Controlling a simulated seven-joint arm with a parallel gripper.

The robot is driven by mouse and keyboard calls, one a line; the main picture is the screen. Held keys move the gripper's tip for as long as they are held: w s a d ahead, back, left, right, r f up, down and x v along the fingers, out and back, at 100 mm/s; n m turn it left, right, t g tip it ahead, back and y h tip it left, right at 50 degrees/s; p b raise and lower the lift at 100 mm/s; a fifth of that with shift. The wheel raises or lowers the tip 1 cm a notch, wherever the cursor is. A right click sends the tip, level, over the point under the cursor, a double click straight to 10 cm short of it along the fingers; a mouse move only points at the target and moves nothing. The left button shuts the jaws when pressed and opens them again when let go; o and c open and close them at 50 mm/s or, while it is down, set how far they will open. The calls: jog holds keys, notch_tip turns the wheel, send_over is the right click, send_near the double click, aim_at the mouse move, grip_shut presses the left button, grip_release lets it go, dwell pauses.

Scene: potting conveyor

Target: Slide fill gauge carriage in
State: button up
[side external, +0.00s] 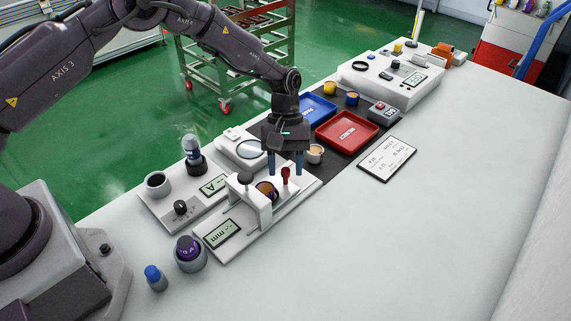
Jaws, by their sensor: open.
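The fill gauge (222,234) is a white base with rails and a small display marked mm, near the middle of the bench. A white bridge (262,208) with a dark knob stands over it. A red knob (285,173) stands on the gauge to the right of the bridge, seemingly on the carriage, whose body is largely hidden. An amber-and-dark round pot (266,190) shows behind the bridge. My gripper (286,170) points down with its blue fingers open, one on each side of the red knob in this view. I cannot tell whether they touch it.
Behind the gauge is a white station (218,186) with a display and dial. A purple-topped round item (188,252) and a blue-capped bottle (154,277) stand at front left. A red tray (347,132), blue tray (318,109) and small cup (315,154) lie beyond. The bench's right side is clear.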

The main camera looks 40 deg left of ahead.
aim_at(268, 191)
jog(key=shift+f, duration=0.1)
grip_shut()
jog(key=shift+s, duration=2.6)
grip_release()
